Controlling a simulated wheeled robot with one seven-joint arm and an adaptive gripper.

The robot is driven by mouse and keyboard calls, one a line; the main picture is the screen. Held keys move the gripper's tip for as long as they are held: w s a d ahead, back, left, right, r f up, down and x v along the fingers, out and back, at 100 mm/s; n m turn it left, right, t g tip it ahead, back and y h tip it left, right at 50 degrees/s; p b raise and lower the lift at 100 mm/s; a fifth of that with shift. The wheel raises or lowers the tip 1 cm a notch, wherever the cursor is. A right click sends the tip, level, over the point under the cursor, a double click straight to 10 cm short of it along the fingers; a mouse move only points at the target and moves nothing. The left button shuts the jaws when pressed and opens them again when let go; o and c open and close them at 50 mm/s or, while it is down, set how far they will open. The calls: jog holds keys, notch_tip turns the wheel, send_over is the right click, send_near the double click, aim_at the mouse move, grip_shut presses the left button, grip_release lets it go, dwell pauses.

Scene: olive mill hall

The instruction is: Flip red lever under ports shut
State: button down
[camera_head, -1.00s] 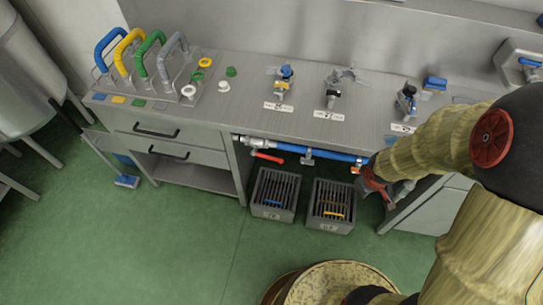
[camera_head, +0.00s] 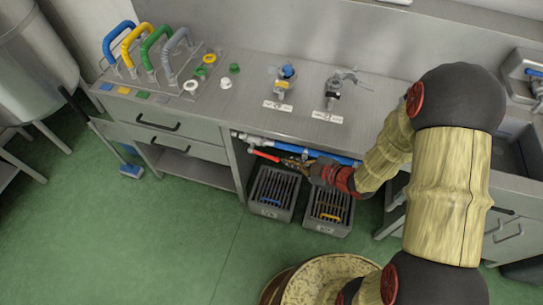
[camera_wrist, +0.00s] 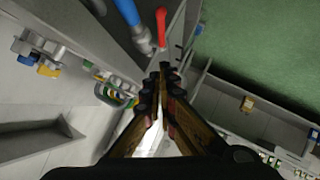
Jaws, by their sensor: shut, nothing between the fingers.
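The red lever (camera_head: 264,156) sits on the pipe under the bench's front edge, near a silvery valve fitting at the pipe's left end. Its handle points right and slightly down, roughly along the blue pipe (camera_head: 341,159). In the wrist view the red lever (camera_wrist: 161,26) stands just beyond my fingertips, beside the blue pipe (camera_wrist: 127,12). My gripper (camera_head: 284,161) reaches in from the right, its tips close to the handle's free end. My gripper (camera_wrist: 163,68) is shut and empty. Whether the tips touch the lever I cannot tell.
Two grey slatted crates (camera_head: 256,202) stand on the floor below the pipe. A drawer cabinet (camera_head: 170,142) is left of the lever. Round ports (camera_head: 205,72) and coloured handles are on the bench top. Open green floor lies in front.

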dwell(0.3)
jog(key=b, duration=0.3)
send_near(264, 154)
jog(key=a+r, duration=0.2)
jog(key=a, duration=0.1)
jog(key=w+f+b, duration=0.1)
jog(key=w+f, duration=0.1)
jog(key=f, duration=0.1)
jog(key=shift+w+a+f+b, duration=0.15)
jog(key=shift+w+a+b, duration=0.05)
jog(key=shift+b, duration=0.15)
jog(key=shift+w+f, duration=0.3)
jog(key=shift+f, duration=0.05)
jog(key=shift+d+f, duration=0.1)
jog(key=shift+f+b, duration=0.2)
jog(key=shift+b, duration=0.2)
